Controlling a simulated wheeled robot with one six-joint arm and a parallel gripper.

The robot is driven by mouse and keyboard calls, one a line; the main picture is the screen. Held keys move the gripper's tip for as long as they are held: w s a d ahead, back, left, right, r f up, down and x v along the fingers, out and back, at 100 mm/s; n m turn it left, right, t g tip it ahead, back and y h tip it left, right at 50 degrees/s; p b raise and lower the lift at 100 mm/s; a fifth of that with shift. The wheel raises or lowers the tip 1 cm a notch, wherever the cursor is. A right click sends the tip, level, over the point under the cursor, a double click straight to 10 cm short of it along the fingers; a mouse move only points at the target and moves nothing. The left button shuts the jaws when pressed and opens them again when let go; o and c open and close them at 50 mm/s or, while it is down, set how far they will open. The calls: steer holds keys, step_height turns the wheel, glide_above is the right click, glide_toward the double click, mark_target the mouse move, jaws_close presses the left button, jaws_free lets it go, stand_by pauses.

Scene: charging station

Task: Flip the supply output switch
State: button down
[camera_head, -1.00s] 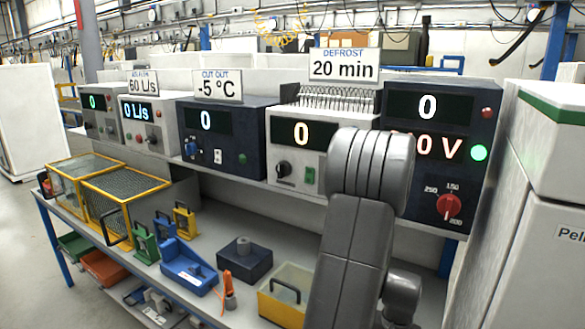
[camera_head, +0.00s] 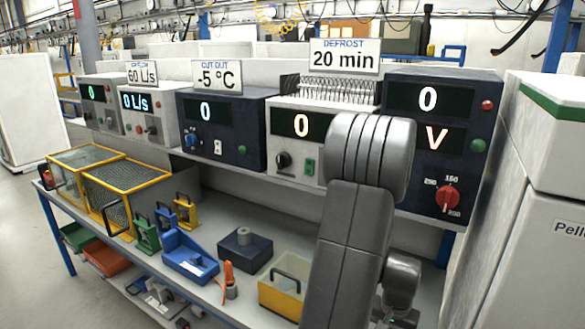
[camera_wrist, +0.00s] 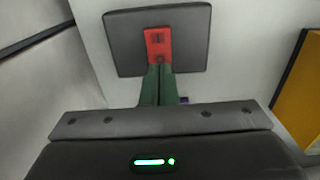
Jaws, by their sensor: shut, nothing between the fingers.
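In the wrist view a red rocker switch (camera_wrist: 158,43) is set in a dark square plate (camera_wrist: 120,42). My gripper (camera_wrist: 158,68) is shut and empty, its green fingers together with their tips at the lower edge of the red switch; whether they touch it I cannot tell. In the head view the dark supply unit (camera_head: 400,80) at the right shows a 0 display, a V display partly hidden by my arm, a red knob (camera_head: 447,198) and a dull green lamp (camera_head: 478,146). My gripper is not seen in the head view.
Several other instrument units, such as the dark blue one (camera_head: 222,135), stand in a row on the shelf. A yellow-sided box (camera_head: 280,300), a blue tray (camera_head: 185,265) and yellow-framed cages (camera_head: 122,195) are on the bench. A white cabinet (camera_head: 545,200) stands at the right.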

step_height(320, 180, up, 5)
steer(key=p, duration=0.2)
steer(key=shift+f+p, duration=0.2)
steer(key=shift+p, duration=0.15)
step_height(320, 180, down, 7)
steer(key=b, duration=0.5)
steer(key=shift+f, duration=0.1)
steer(key=shift+r, duration=0.2)
